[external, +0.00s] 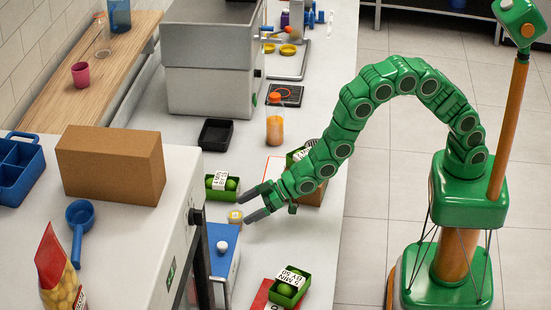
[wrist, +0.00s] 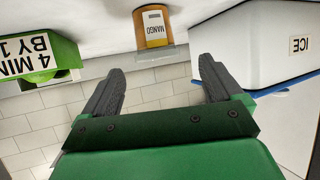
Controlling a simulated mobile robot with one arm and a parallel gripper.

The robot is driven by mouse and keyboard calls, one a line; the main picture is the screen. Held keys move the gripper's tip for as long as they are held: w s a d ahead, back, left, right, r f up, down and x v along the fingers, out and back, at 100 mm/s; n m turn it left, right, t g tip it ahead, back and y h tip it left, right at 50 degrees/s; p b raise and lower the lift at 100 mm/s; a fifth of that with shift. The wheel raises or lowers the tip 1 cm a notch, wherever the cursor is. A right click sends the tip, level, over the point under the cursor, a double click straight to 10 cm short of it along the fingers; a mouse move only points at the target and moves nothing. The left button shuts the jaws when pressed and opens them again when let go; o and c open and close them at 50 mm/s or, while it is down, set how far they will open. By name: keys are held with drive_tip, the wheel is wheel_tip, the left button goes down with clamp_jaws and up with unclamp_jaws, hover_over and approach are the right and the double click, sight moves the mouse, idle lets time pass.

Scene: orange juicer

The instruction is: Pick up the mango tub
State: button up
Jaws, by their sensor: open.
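The mango tub (wrist: 153,32) is a small amber tub with a yellow and white MANGO label, at the top middle of the wrist view. In the external view it appears as a small yellowish tub (external: 235,217) on the counter, next to the blue-topped box. My gripper (external: 243,205) is open, its two dark fingers pointing left toward the tub. In the wrist view my gripper (wrist: 160,68) shows the tub beyond the fingertips, roughly centred between them, with nothing held. In the external view I cannot tell the exact gap between fingers and tub.
A white ICE box (wrist: 265,45) with a blue edge (external: 222,245) stands close beside the tub. A green box of limes (external: 222,186) sits just behind it, another (external: 289,286) in front. An orange juice bottle (external: 275,125) and a black tray (external: 215,134) stand farther back.

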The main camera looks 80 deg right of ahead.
sight(236, 214)
drive_tip(key=shift+x, duration=3.55)
drive_tip(key=shift+d+f, duration=0.1)
drive_tip(key=shift+d, duration=0.05)
drive_tip(key=shift+c, duration=0.4)
drive_tip(key=c, duration=1.1)
drive_tip(key=shift+o, duration=0.2)
